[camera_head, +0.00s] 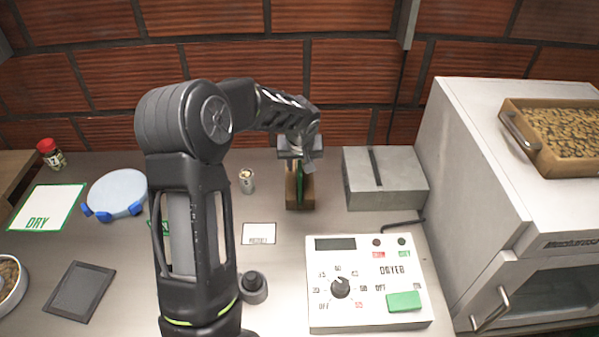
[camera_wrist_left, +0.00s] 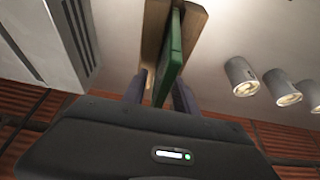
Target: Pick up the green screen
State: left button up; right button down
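The green screen (camera_head: 300,186) is a thin panel standing on edge in a wooden holder (camera_head: 290,196) at the middle back of the counter. In the left wrist view, the green screen (camera_wrist_left: 172,52) rises between the two fingers, with the wooden holder (camera_wrist_left: 198,30) behind it. My left gripper (camera_head: 299,158) is over the holder from behind and above. Its fingers (camera_wrist_left: 160,80) are apart, one on each side of the screen, with a gap visible on the left side. The forearm and hand hide part of the screen's top in the head view. My right gripper is not in view.
A grey slotted box (camera_head: 388,188) stands right of the holder. A white dryer control panel (camera_head: 340,312) is in front. A small metal canister (camera_head: 247,181) stands left. A large machine (camera_head: 470,170) with a bean tray (camera_head: 545,165) fills the right. A round blue-clipped disc (camera_head: 117,190) lies left.

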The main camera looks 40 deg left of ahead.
pick_arm(q)
jog(key=shift+f, duration=0.1)
jog(key=shift+c, duration=0.5)
grip_shut()
dwell(0.4)
